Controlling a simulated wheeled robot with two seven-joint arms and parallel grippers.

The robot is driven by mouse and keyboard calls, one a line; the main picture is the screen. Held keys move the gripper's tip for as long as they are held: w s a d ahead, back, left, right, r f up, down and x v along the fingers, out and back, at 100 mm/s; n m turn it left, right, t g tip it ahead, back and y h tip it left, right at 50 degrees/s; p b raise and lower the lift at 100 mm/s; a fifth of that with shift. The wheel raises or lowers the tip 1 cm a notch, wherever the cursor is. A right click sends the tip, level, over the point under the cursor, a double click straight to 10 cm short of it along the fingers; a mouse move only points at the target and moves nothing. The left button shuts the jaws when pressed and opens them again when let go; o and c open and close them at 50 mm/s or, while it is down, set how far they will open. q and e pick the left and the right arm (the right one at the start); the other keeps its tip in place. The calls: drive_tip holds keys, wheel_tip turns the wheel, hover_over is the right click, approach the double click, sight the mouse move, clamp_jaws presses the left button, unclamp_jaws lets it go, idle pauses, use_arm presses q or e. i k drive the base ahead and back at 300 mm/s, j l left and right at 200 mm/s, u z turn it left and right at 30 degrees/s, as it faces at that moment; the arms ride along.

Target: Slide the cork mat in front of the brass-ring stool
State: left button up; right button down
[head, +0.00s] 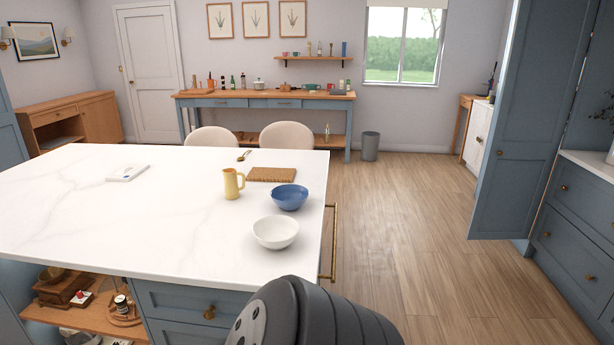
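A flat brown rectangular piece (270,174), which may be the cork mat, lies on the white marble island top (130,215) near its far right corner. Two cream rounded seat backs show beyond the island's far edge, a left one (210,139) and a right one (287,136). Their lower parts are hidden by the island, and no brass ring can be made out on either. A dark grey part of my own arm shows at the bottom centre. Neither gripper is in view.
A blue bowl (290,197), a white bowl (275,232) and a yellow jug (232,184) stand close by the brown piece. A spoon-like item (244,155) lies behind it. A white flat object (128,173) lies at left. Wooden floor (400,220) is clear right of the island.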

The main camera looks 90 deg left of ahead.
sight(275, 175)
drive_tip(key=u, duration=2.05)
